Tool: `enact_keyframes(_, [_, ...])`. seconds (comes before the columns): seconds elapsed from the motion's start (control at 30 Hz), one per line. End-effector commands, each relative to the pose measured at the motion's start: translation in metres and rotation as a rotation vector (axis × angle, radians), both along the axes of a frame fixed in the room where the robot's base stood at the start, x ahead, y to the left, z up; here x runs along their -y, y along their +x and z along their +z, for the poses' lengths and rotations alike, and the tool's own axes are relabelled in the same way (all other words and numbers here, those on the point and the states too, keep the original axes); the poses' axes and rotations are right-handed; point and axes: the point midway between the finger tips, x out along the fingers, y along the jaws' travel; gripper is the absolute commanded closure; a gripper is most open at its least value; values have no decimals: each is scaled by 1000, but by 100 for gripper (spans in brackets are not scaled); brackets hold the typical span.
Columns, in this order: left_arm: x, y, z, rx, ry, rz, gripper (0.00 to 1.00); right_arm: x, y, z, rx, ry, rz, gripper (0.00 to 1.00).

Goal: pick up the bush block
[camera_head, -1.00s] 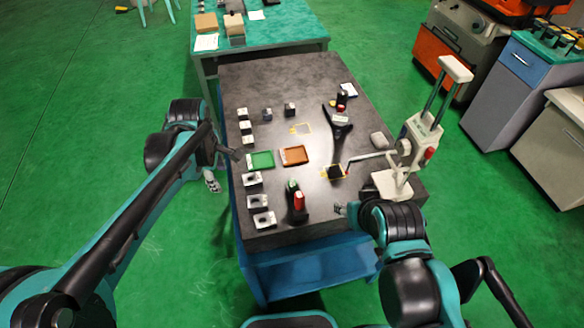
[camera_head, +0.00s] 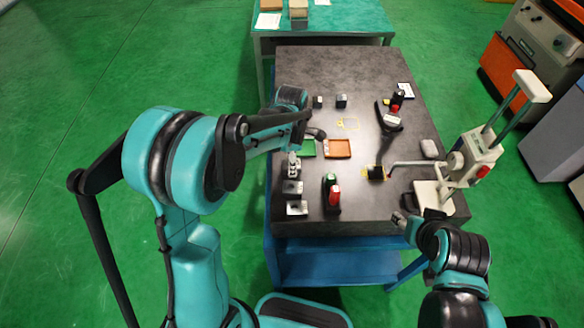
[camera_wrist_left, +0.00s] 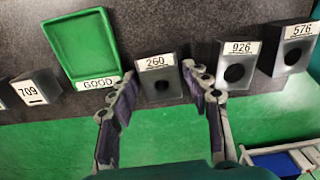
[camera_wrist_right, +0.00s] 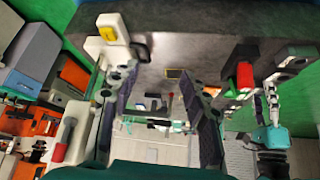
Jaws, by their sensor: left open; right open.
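Several grey blocks with round bores and number labels stand in a row along the table's left side. In the left wrist view they are block 260 (camera_wrist_left: 158,78), block 926 (camera_wrist_left: 235,66) and block 576 (camera_wrist_left: 294,47). Two show in the head view, a nearer one (camera_head: 297,208) and one behind it (camera_head: 292,188). Which is the bush block I cannot tell. My left gripper (camera_wrist_left: 160,76) is open and empty, with block 260 ahead between its fingertips; contact is unclear. My right gripper (camera_head: 400,217) is open and empty by the table's front right.
A green GOOD tray (camera_wrist_left: 83,48) lies beside block 260, and slotted block 709 (camera_wrist_left: 36,88) stands beyond it. A brown tray (camera_head: 337,149), a red-and-green pair of objects (camera_head: 333,192) and a cream press-like device (camera_head: 472,158) occupy the table (camera_head: 360,75).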

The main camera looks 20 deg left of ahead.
Motion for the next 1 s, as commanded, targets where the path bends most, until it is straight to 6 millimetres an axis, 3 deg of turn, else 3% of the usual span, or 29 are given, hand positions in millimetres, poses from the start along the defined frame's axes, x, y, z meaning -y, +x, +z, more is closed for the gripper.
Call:
enact_keyframes(0.23, [0,0,-1,0,0,-1,52,0,0,0,0,0,0,54])
enact_keyframes(0.4, [0,0,-1,0,0,-1,97,0,0,0,0,0,0,54])
enact_keyframes(0.43, [0,0,-1,0,0,-1,100,0,0,0,0,0,0,54])
enact_keyframes(0.77, [0,0,1,0,0,-1,100,0,0,1,0,0,0,54])
enact_keyframes(1.0, [0,0,25,0,0,-1,100,0,0,9,0,0,0,54])
